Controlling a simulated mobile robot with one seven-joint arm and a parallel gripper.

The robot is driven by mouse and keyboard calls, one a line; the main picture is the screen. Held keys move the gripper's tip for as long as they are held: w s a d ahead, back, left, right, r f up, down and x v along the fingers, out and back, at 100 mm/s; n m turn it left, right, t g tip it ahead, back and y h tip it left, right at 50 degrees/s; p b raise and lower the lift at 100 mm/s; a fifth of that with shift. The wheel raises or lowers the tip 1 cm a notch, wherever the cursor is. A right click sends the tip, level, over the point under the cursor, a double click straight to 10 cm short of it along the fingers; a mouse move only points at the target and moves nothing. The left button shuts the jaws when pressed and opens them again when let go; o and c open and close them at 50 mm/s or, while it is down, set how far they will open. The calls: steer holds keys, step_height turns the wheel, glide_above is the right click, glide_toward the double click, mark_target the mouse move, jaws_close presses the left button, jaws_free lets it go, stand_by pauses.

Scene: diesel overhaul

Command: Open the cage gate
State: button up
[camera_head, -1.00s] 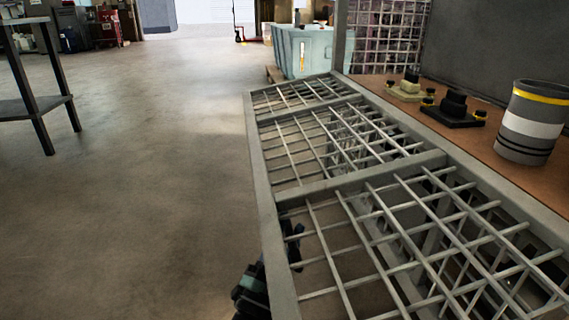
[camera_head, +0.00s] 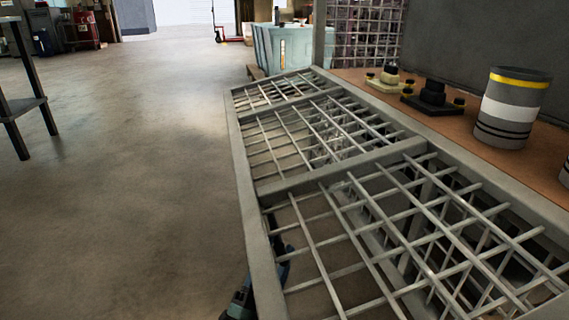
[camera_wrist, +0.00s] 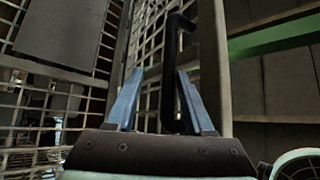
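The cage gate (camera_head: 243,182) is a grey-framed wire mesh panel, seen from above in the head view, with more mesh behind its bars. In the wrist view its mesh (camera_wrist: 150,45) and an upright grey frame bar (camera_wrist: 214,65) rise ahead. A black bar handle (camera_wrist: 172,60) stands upright in front of the mesh. My gripper (camera_wrist: 157,72) is open, its two bluish fingers apart. The handle shows between the fingers, nearer the right one; I cannot tell whether they touch. In the head view part of my arm shows low beside the gate, partly hidden by it.
A brown shelf top (camera_head: 470,125) on the right holds a grey striped cylinder (camera_head: 511,108) and dark fittings (camera_head: 433,98). A pale teal bin (camera_head: 284,50) stands beyond the gate. A dark table (camera_head: 22,105) is at left. The floor between is clear.

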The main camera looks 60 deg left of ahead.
steer(key=s+d+f, duration=0.2)
steer(key=d+f, duration=0.4)
steer(key=shift+d+f, duration=0.15)
steer(key=shift+f, duration=0.2)
stand_by(0.5)
